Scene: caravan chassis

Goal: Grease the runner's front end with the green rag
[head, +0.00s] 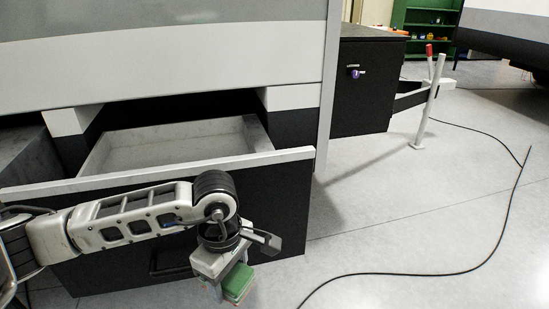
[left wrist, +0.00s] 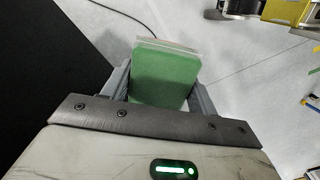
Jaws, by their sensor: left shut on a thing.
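The green rag (head: 237,282) looks like a small folded pad with a pale edge. My left gripper (head: 228,276) is shut on it and points down, in front of the open drawer's dark face. In the left wrist view the rag (left wrist: 165,80) sits between the two grey fingers. The drawer (head: 178,143) is pulled out and its tray looks empty. I cannot make out the runner in either view. My right gripper is not in view.
The drawer's light front rim (head: 150,176) lies just behind my left arm. A dark box (head: 362,86) and a pale post with a red handle (head: 428,100) stand at the back right. A black cable (head: 420,272) crosses the otherwise clear floor at right.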

